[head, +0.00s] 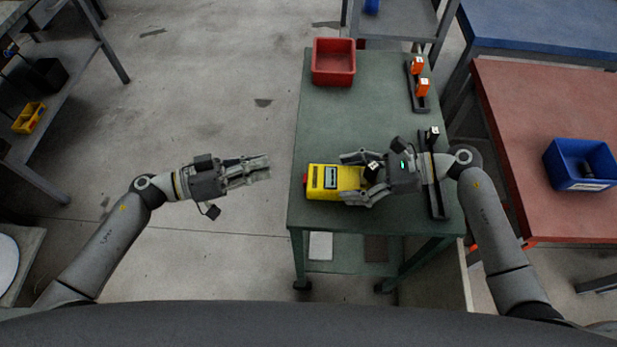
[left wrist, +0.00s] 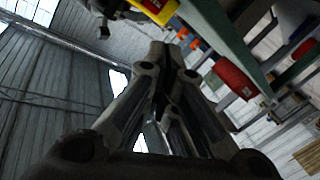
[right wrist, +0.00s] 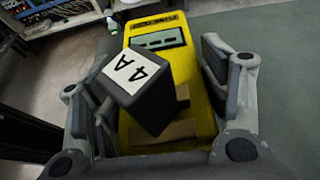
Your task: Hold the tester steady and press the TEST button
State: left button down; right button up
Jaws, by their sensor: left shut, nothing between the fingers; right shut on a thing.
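The yellow tester (head: 325,178) lies on the green table, with a grey display on its face. A small red part (head: 305,180) shows at its left end; I cannot tell if this is the TEST button. My right gripper (head: 352,178) is shut on the tester, one finger along each side, as the right wrist view (right wrist: 160,90) shows. A black block (right wrist: 140,88) labelled "4 A" stands on the tester between those fingers. My left gripper (head: 268,168) is shut and empty, left of the table and apart from the tester. The left wrist view shows the tester's edge (left wrist: 155,10) at the top.
A red bin (head: 333,62) stands at the table's far left corner. A black rack (head: 417,92) with orange blocks and another dark rack (head: 436,190) lie along the right. A blue bin (head: 580,165) sits on the red table. The table's middle (head: 355,115) is clear.

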aim_at(291, 185)
pick_arm(q)
jog(key=a+f+n+t+y, duration=0.1)
jog(key=n+t, duration=0.1)
jog(key=n, duration=0.1)
jog(key=a+f+n+t+y, duration=0.1)
jog(key=n+t, duration=0.1)
jog(key=n, duration=0.1)
jog(key=a+f+n+t+y, duration=0.1)
jog(key=a+n+t, duration=0.1)
jog(key=n, duration=0.1)
jog(key=shift+f+y, duration=0.2)
jog(key=shift+y, duration=0.1)
jog(key=shift+d, duration=0.1)
jog(key=d, duration=0.8)
jog(key=shift+d, duration=0.35)
jog(key=shift+d, duration=0.1)
dwell(0.7)
jog(key=shift+d, duration=0.3)
jog(key=shift+d, duration=0.45)
dwell(0.8)
jog(key=shift+a, duration=0.85)
